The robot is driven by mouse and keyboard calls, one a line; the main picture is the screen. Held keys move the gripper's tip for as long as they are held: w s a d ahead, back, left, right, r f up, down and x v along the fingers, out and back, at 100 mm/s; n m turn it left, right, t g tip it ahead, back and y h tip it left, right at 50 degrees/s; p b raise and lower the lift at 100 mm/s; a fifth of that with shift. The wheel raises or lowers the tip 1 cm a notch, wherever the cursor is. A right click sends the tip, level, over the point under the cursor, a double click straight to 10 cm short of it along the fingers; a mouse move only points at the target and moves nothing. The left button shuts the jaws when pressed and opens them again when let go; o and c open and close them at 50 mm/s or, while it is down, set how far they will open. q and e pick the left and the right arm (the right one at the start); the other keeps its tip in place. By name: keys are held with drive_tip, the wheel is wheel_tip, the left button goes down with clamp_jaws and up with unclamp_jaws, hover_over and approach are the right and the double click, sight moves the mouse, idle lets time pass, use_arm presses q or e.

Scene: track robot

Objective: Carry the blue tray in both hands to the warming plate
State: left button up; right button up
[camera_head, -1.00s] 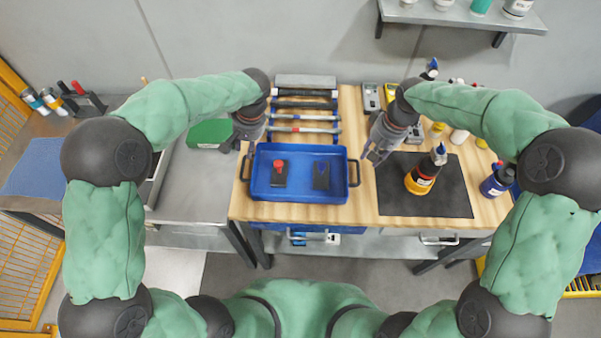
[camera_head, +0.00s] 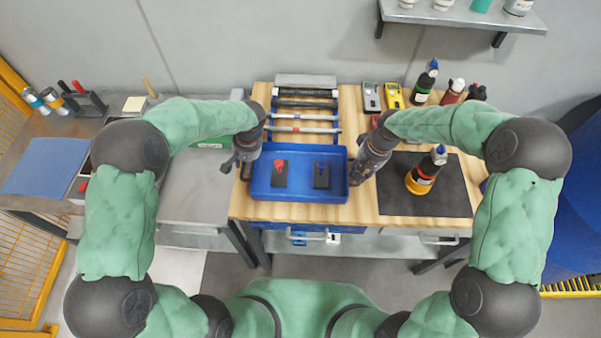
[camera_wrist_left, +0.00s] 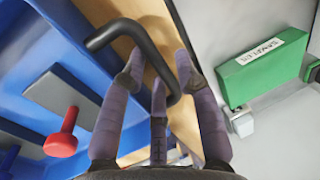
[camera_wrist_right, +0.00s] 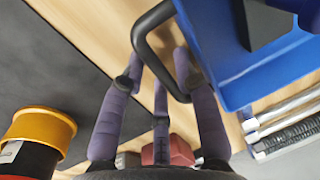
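The blue tray (camera_head: 300,182) lies on the wooden bench top and holds two dark blocks, one with a red knob (camera_head: 280,172) and one with a blue knob (camera_head: 321,174). My left gripper (camera_head: 240,168) is at the tray's left end. In the left wrist view its spread fingers straddle the black handle (camera_wrist_left: 140,36). My right gripper (camera_head: 358,174) is at the right end, its spread fingers around the other black handle (camera_wrist_right: 147,45). Neither gripper is visibly closed on its handle. I cannot tell which surface is the warming plate.
Several rods (camera_head: 304,117) lie behind the tray. A grey cabinet top (camera_head: 190,190) on the left is largely clear, with a green box (camera_wrist_left: 262,68) near its back.

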use_arm(q)
drive_tip(key=shift+a+f, duration=0.1)
drive_tip(key=shift+f, duration=0.3)
use_arm(e)
drive_tip(key=shift+f, duration=0.4)
use_arm(q)
clamp_jaws()
use_arm(e)
clamp_jaws()
use_arm(q)
drive_tip(key=shift+w+r, duration=0.1)
drive_tip(key=shift+r, duration=0.1)
use_arm(e)
drive_tip(key=shift+r, duration=0.15)
use_arm(q)
drive_tip(key=shift+r, duration=0.1)
use_arm(e)
drive_tip(key=shift+r, duration=0.15)
